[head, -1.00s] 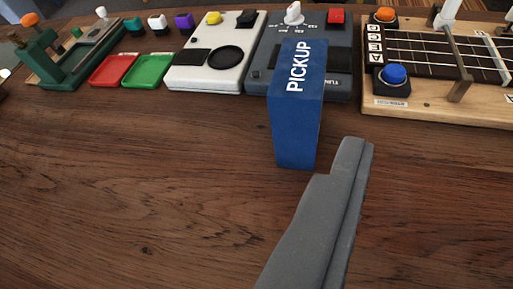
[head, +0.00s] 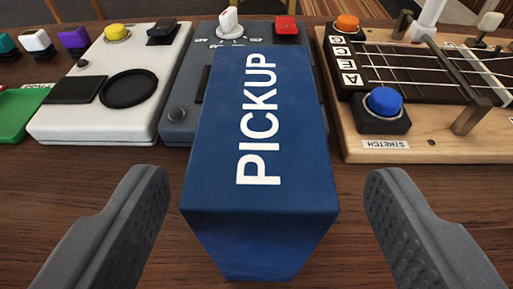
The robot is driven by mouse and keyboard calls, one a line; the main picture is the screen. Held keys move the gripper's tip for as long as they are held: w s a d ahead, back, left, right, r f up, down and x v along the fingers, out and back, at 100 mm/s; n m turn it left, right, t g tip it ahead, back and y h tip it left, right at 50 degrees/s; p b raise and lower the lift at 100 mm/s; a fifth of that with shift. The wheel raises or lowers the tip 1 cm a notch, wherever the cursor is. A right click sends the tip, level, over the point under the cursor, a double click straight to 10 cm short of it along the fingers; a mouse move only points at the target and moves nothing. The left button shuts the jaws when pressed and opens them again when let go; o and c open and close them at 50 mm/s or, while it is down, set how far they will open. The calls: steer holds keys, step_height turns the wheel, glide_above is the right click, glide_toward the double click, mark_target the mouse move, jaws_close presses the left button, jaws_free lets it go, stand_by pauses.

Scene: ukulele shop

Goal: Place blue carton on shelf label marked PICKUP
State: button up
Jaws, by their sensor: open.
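The blue carton (head: 205,190) stands upright on the wooden table in the middle of the head view, with PICKUP in white letters on its top face. My gripper (head: 268,205) is open, with one grey finger on each side of the carton's near end. Gaps show between both fingers and the carton, and nothing is held. No separate shelf label marked PICKUP is in view; the word shows only on the carton. The carton hides part of the dark grey tuner box behind it.
Behind the carton stands the dark grey box (head: 180,117) with a white knob and red button. A white device (head: 75,122) is to its left, with a green tray (head: 15,112) at the far left. A wooden fretboard rig (head: 352,145) with blue and orange buttons is close on the right.

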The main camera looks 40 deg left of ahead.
steer(key=x, duration=0.4)
steer(key=shift+s+a+f+b, duration=0.1)
steer(key=shift+s+f+b, duration=0.1)
steer(key=shift+f+b, duration=0.15)
steer(key=shift+w+a+f, duration=0.2)
steer(key=shift+w+a, duration=0.2)
steer(key=shift+w, duration=0.2)
steer(key=c, duration=1.2)
steer(key=shift+r, duration=0.1)
